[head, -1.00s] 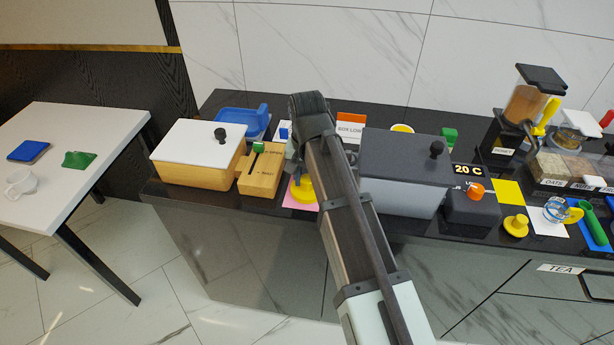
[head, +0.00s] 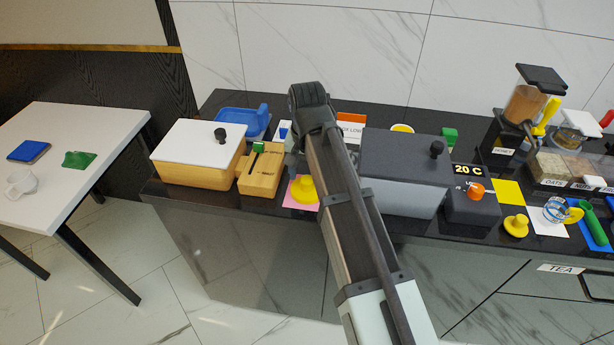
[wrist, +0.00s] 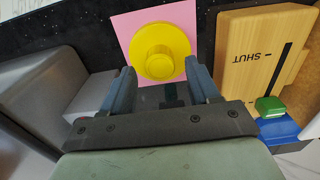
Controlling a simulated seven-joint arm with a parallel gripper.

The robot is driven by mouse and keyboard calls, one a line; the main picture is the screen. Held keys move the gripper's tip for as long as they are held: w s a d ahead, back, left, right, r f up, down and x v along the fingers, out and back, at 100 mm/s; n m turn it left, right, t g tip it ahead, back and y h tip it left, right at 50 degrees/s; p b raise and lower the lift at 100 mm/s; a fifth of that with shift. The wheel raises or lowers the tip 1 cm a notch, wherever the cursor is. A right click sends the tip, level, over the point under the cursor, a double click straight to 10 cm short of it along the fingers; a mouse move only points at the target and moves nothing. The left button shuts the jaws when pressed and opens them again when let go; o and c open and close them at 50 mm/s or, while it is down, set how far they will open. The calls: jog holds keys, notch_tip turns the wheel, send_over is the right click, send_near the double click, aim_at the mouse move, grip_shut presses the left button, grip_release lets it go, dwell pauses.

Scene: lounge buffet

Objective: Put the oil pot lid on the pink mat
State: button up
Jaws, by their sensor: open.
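A yellow round lid with a knob (wrist: 160,54) rests on the pink mat (wrist: 126,24) in the wrist view. In the head view the same lid (head: 303,188) and a corner of the mat (head: 290,203) show just left of my arm. My gripper (wrist: 162,82) is open and empty, its fingers apart on the near side of the lid and not closed on it. In the head view my arm hides the gripper's fingers. A similar yellow knobbed piece (head: 515,225) stands at the right on the dark counter.
A wooden box with a white lid (head: 198,152) and a wooden slider block (head: 260,170) stand left of the mat. A grey box with a dark lid (head: 402,175) stands close on the right. A yellow mat (head: 507,191) lies farther right.

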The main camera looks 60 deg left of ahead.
aim_at(307, 179)
notch_tip(307, 179, up, 10)
dwell(0.5)
dwell(0.5)
